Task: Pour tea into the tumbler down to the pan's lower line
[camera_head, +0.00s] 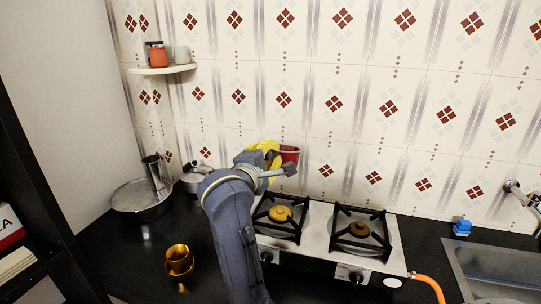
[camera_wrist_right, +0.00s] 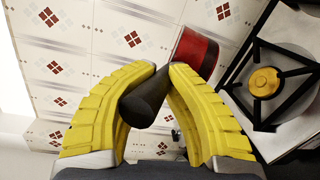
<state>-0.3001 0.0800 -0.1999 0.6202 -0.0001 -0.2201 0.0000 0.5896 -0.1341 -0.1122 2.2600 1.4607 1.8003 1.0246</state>
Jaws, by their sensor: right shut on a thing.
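A small red pan (camera_head: 290,154) is in the head view, behind the left burner and in front of the tiled wall. In the right wrist view the red pan (camera_wrist_right: 195,48) is past the fingertips at upper right, with its dark handle (camera_wrist_right: 143,99) running between the yellow fingers. My right gripper (camera_head: 270,156) is shut on this handle; its fingers also show in the wrist view (camera_wrist_right: 163,75). The tea and the lines inside the pan are hidden. A shiny gold tumbler (camera_head: 179,261) stands upright on the black counter, left of my right arm. My left gripper is not in view.
A two-burner stove (camera_head: 318,220) has black grates, with an orange hose at its right. A lidded pot (camera_head: 141,194) and a kettle (camera_head: 195,177) stand at the back left. A corner shelf (camera_head: 163,70) holds containers. A sink (camera_head: 495,270) is at the right.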

